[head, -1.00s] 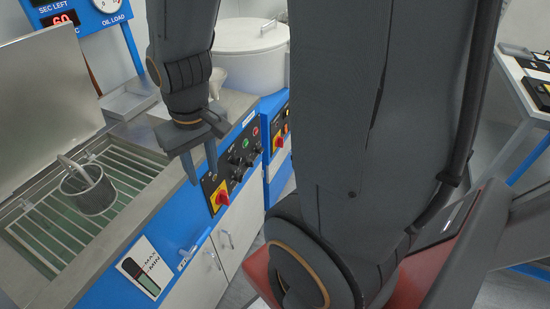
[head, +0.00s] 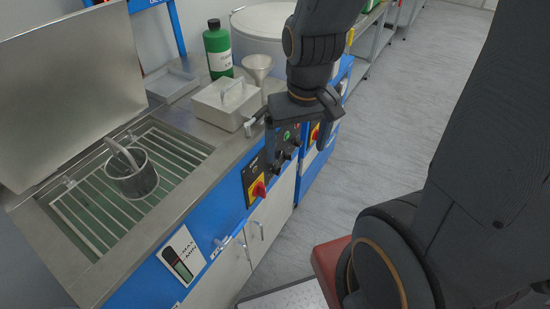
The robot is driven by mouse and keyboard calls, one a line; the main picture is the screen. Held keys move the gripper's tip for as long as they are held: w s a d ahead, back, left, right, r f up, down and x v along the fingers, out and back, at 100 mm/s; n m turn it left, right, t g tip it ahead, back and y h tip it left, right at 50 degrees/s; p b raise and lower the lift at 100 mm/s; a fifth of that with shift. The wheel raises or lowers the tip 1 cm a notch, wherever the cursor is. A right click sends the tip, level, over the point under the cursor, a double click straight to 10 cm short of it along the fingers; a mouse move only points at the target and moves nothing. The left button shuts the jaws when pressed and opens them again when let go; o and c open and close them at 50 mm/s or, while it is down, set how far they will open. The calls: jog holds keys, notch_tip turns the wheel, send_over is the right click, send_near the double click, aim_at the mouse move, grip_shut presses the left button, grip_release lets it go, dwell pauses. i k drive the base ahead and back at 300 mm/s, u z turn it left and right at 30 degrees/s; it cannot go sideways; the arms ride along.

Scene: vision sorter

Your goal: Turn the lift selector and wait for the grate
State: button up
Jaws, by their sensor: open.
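My gripper (head: 290,124) is open and empty. It hangs at the upper right of the blue machine's front control panel (head: 284,145) and covers part of it. Black knobs (head: 278,164) and a green button (head: 287,135) show on the panel; I cannot tell which knob is the lift selector or whether a finger touches one. A red rotary switch (head: 258,189) on a yellow plate sits lower left. The slatted grate (head: 85,213) lies in the open tank at left, with a metal basket (head: 136,180) on it.
A raised metal lid (head: 70,90) stands behind the tank. A grey lidded box (head: 227,104), a green bottle (head: 217,50) and a funnel (head: 257,68) stand on the worktop near my gripper. A second blue cabinet (head: 318,150) adjoins at right. The grey floor (head: 400,120) beyond is clear.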

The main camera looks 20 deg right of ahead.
aim_at(277, 153)
jog(key=u, duration=0.7)
jog(key=k, duration=0.75)
